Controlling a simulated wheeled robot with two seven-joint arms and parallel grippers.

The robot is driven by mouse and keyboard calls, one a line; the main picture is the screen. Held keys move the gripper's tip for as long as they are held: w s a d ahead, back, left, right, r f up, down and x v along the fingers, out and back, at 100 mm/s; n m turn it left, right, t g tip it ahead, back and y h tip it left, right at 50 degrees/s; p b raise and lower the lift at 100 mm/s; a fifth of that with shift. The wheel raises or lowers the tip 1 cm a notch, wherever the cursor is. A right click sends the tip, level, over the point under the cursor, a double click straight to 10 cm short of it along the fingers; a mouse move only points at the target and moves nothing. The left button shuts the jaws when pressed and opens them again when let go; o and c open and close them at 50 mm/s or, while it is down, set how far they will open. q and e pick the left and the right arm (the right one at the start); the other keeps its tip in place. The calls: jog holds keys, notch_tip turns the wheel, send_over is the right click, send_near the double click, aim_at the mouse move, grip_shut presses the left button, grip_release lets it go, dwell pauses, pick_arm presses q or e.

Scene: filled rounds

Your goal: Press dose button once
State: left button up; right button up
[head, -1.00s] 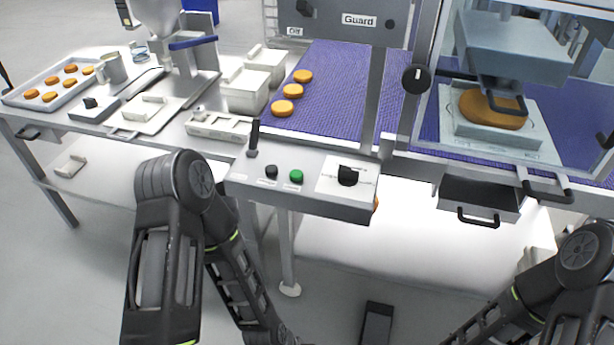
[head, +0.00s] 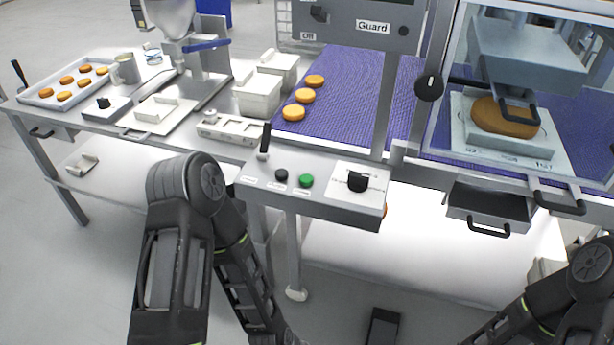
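Two places carry buttons. The grey control panel (head: 320,205) at the front of the bench has a black button (head: 281,175), a green button (head: 306,181), an upright black lever (head: 265,140) and a black rotary knob (head: 358,181). A small grey box (head: 106,108) with a black knob or button on top sits near the dispensing machine (head: 195,55) at left. The labels are too small to read, so I cannot tell which is the dose button. My two arms show at the lower left and lower right. Both grippers are out of view.
A tray (head: 38,96) of orange rounds lies at far left. A purple belt (head: 345,88) carries 3 rounds. Beyond it is a guarded station with a round on a scale (head: 470,140). White bins (head: 257,95) stand beside the belt. An open drawer (head: 488,200) juts out at right.

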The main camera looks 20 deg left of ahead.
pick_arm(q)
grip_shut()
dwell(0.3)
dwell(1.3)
